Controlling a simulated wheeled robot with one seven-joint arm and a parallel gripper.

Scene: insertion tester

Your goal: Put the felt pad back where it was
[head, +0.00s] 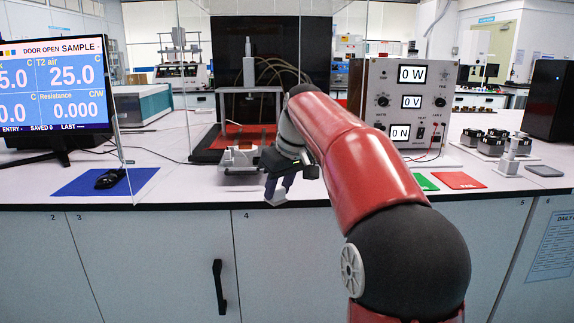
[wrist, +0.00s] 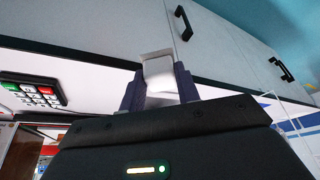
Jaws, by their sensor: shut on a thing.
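My gripper (head: 280,186) is in front of the bench's front edge, a little left of the picture's middle in the head view. In the wrist view its two dark fingers (wrist: 160,88) are shut on a thin, pale grey piece, which I take to be the felt pad (wrist: 158,70). The pad sticks out past the fingertips, and part of it is hidden between them. In the head view the pad (head: 277,198) shows small and grey below the fingers, apart from the bench top.
Behind the gripper stands a test stand (head: 249,90) with a white fixture (head: 240,158). A power meter (head: 405,105) is to the right, with green (head: 424,182) and red (head: 459,180) mats before it. A monitor (head: 55,85) and blue mat (head: 105,181) are left. Clear panels stand around the stand.

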